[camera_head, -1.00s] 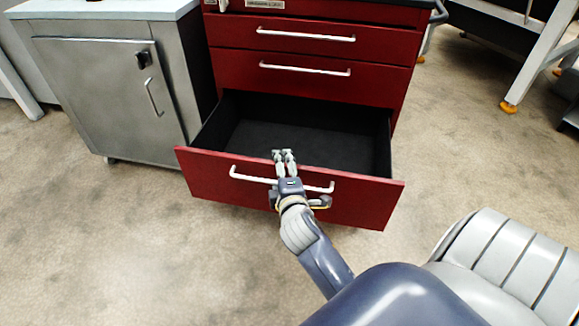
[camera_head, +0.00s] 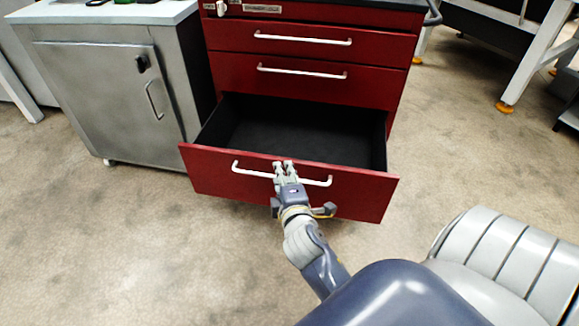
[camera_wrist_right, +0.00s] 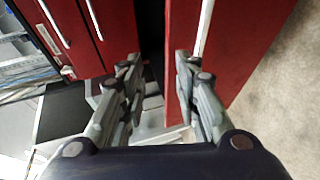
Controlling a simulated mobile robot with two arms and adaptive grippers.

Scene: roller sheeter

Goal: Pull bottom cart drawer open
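The bottom drawer (camera_head: 225,170) of the red cart stands pulled well out, its dark inside empty. Its white bar handle (camera_head: 320,182) runs across the front and also shows in the right wrist view (camera_wrist_right: 205,25). My right gripper (camera_head: 283,165) is at the middle of this handle, fingers pointing toward the drawer front. In the right wrist view its fingers (camera_wrist_right: 158,65) are apart with nothing visibly held between them. The right finger covers part of the handle, so I cannot tell whether they touch. My left gripper is not in view.
Two upper drawers (camera_head: 300,75) of the cart are shut. A grey metal cabinet (camera_head: 100,95) stands close on the cart's left. Metal table legs (camera_head: 535,60) are at the far right. The floor (camera_head: 100,240) in front of the drawer and cabinet is clear.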

